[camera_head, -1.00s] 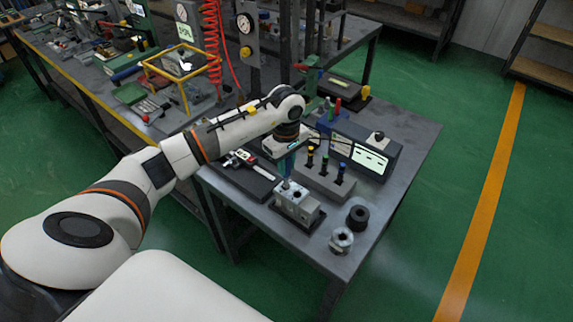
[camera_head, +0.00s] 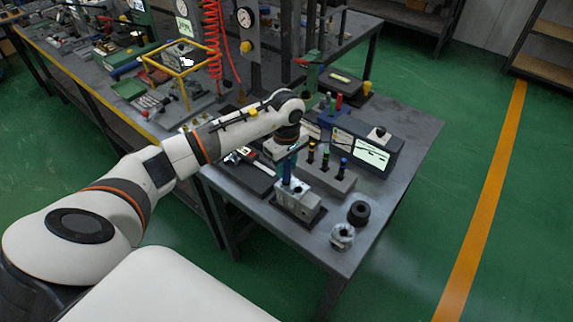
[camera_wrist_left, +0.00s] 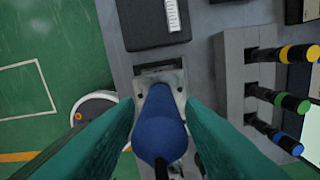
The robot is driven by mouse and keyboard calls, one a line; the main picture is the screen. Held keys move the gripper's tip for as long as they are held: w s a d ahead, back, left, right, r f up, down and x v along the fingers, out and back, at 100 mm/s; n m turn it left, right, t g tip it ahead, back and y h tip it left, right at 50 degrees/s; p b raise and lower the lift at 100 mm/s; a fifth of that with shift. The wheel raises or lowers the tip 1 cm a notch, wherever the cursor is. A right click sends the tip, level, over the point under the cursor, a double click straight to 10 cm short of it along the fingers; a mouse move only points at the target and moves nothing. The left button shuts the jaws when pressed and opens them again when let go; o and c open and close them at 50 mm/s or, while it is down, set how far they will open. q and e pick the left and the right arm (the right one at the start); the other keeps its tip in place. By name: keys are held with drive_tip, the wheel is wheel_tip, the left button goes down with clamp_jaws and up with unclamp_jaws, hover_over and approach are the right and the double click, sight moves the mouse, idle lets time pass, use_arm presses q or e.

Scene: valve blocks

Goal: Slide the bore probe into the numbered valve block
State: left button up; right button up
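The grey valve block (camera_head: 297,203) sits on a dark base near the bench's front edge. A blue-handled bore probe (camera_head: 287,172) stands upright at its top; in the left wrist view the probe (camera_wrist_left: 160,135) points down at the block's face (camera_wrist_left: 175,80). I cannot tell how deep its tip is in a bore. My left gripper (camera_head: 290,167) is just above the block. In the left wrist view its teal fingers (camera_wrist_left: 160,105) stand on both sides of the handle, with narrow gaps visible, so it looks open around it. The number is not readable. My right gripper is out of view.
A grey rack (camera_head: 325,180) with yellow, green and blue-topped probes stands behind the block. A black ring (camera_head: 358,212) and a metal ring part (camera_head: 342,237) lie to its right. A dark case (camera_head: 250,176) is to the left; a display box (camera_head: 372,150) is behind.

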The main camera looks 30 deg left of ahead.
use_arm(q)
drive_tip(key=shift+o, duration=0.7)
drive_tip(key=shift+r, duration=0.1)
drive_tip(key=shift+r+p, duration=0.2)
drive_tip(key=shift+p, duration=0.1)
drive_tip(key=shift+r+p, duration=0.45)
drive_tip(key=shift+p, duration=0.05)
wheel_tip(320, 180, up, 12)
drive_tip(key=b, duration=0.4)
drive_tip(key=shift+f, duration=0.1)
